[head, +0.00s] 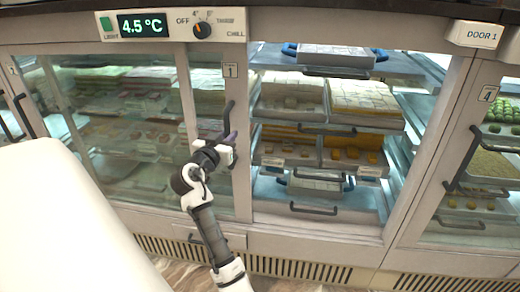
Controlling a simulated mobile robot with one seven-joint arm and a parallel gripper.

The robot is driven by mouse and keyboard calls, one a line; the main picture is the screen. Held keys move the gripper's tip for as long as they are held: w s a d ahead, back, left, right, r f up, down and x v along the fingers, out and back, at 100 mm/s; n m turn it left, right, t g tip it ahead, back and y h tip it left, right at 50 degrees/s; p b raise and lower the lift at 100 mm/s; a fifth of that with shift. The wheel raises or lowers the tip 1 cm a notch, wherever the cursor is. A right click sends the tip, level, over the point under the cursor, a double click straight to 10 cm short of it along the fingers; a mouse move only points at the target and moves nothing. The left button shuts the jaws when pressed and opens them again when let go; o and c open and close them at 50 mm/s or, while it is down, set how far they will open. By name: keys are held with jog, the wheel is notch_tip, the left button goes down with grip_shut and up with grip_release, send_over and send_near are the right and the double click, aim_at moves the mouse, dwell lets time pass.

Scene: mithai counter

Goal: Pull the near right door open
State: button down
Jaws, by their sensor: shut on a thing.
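My gripper (229,142) is shut on the dark vertical handle (229,113) of a glass door. The door's pale right stile (240,180) carries a tag marked 1 (230,70). Its glass (213,110) lies to the left, in front of shelves of sweets. Right of the stile, the cabinet bay (320,130) stands open and its trays show clearly. My arm reaches up from below and hides part of the door. The fingertips are small, and the lower part of the handle is covered by my gripper.
A white counter-like block (60,220) fills the lower left. Trays with dark pull handles (315,209) sit in the open bay. Another glass door with a tag marked 4 (490,93) stands at right. A temperature panel (142,24) and dial (202,30) are above.

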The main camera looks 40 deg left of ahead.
jog(key=s+a+b, duration=0.1)
jog(key=s+a, duration=0.3)
jog(key=a, duration=0.2)
jog(key=shift+b, duration=0.4)
jog(key=c, duration=1.4)
grip_release()
jog(key=shift+c, duration=0.2)
jog(key=v, duration=1.3)
jog(key=shift+s+b, duration=0.3)
jog(key=shift+s, duration=0.05)
jog(key=shift+d, duration=0.1)
